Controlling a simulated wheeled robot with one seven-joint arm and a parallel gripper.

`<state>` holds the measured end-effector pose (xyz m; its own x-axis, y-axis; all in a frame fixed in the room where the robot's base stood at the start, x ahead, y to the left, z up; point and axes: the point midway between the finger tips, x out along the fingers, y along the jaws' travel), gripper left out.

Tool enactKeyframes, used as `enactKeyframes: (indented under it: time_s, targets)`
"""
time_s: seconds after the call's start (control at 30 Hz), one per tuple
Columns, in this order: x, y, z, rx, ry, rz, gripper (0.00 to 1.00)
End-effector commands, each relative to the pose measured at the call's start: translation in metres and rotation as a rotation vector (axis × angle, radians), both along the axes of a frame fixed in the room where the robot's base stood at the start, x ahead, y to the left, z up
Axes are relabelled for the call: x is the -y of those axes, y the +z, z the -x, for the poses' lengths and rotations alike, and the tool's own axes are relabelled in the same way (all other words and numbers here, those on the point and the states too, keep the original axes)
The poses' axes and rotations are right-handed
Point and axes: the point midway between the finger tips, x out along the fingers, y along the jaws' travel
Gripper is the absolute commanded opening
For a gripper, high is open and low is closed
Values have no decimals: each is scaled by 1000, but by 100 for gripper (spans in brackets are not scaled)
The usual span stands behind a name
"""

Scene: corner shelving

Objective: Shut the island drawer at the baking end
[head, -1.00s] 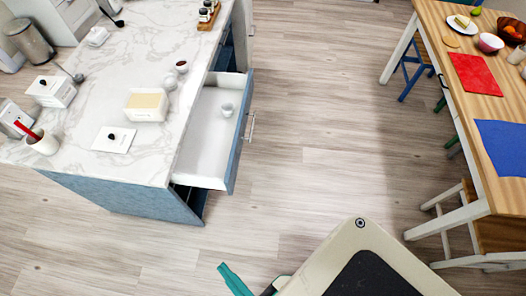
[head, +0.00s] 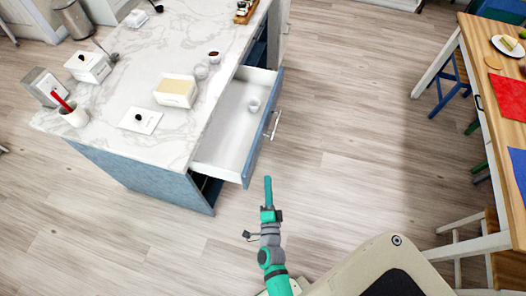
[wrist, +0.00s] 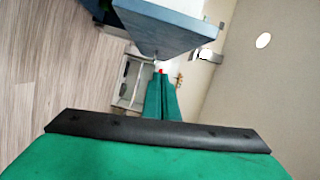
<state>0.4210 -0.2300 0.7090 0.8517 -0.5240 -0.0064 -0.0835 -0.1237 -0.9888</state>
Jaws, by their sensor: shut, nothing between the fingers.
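The island drawer (head: 228,128) stands pulled out from the right side of the marble-topped island (head: 175,55), near its front end. Its inside is white, and a small white cup (head: 254,105) sits in it. Its blue front (head: 262,125) carries a metal bar handle (head: 275,123). My gripper (head: 268,180) is shut and empty, in front of the drawer's near corner and apart from it in the head view.
A wooden table (head: 495,75) with stools stands at the right. The floor (head: 350,140) between it and the island is clear. Boxes (head: 176,92), a white pot with a red utensil (head: 73,114) and small jars stand on the island top.

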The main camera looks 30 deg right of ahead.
Motion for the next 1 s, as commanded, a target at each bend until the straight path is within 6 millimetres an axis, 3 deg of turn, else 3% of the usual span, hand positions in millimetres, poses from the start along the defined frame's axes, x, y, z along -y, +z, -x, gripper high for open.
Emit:
enactKeyframes:
  time_s: [0.13, 0.37, 0.83, 1.0]
  targets:
    - [25, -6, -14, 69, -55, -95, 0]
    - [39, -8, -28, 92, -70, -125, 0]
    - [80, -8, -87, 89, -68, -121, 0]
    - [86, -8, -103, 90, -68, -123, 0]
